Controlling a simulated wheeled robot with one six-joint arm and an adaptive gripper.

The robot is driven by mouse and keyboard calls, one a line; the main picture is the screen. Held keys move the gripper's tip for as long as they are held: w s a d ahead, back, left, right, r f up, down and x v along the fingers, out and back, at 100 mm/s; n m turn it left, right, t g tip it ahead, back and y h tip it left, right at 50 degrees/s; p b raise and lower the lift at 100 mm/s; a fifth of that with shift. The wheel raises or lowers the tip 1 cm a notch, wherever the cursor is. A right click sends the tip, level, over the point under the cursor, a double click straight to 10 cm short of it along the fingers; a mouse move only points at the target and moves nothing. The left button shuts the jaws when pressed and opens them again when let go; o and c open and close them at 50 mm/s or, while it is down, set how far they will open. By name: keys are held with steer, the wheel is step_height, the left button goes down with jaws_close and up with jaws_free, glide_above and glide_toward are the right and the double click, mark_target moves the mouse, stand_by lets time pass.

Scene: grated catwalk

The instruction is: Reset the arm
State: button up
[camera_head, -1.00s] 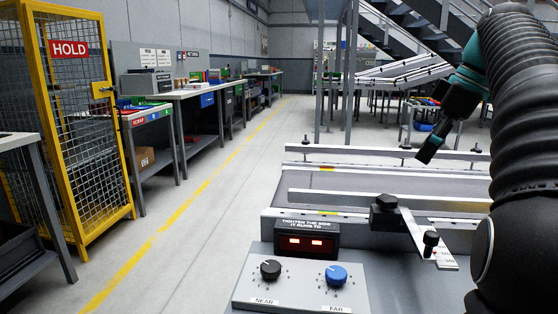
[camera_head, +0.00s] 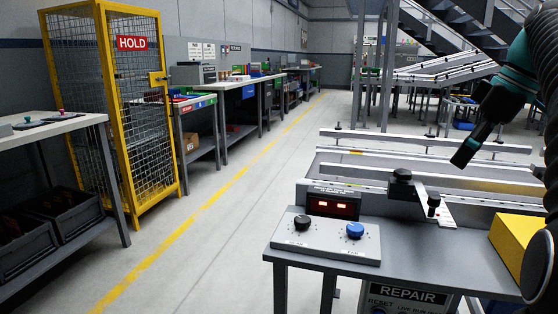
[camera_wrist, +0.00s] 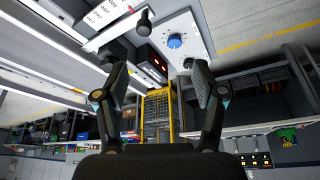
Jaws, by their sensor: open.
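My gripper (camera_head: 466,150) hangs at the right of the head view, above the conveyor-like rails and apart from them. The wrist view shows its two fingers (camera_wrist: 157,78) spread wide with nothing between them. My dark ribbed arm runs down the right edge of the head view. Below and left of the gripper is a grey panel with a black knob (camera_head: 302,223) and a blue knob (camera_head: 355,231). A display with red lit digits (camera_head: 331,206) stands behind them. A lever with black knobs (camera_head: 402,177) lies over a marked plate to their right.
The panel stands on a grey table (camera_head: 420,262) with a yellow block (camera_head: 515,245) at its right. A yellow HOLD cage (camera_head: 127,120) and a bench (camera_head: 50,128) over dark crates stand left. The aisle floor beside the yellow line (camera_head: 215,190) is clear.

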steer(key=s+a+f+m+h, duration=0.2)
steer(key=s+a+f+m, duration=0.4)
steer(key=a+f, duration=0.55)
steer(key=s+a+f+m+t, duration=0.1)
steer(key=s+a+f, duration=0.2)
steer(key=s+f, duration=0.2)
steer(key=s+a+f+m+t+h, duration=0.1)
steer(key=s+a+f+m, duration=0.1)
steer(key=s+f, duration=0.4)
step_height(320, 180, down, 5)
steer(key=shift+s+a+r+t, duration=0.1)
steer(key=shift+s+a+t, duration=0.15)
steer(key=shift+a, duration=0.2)
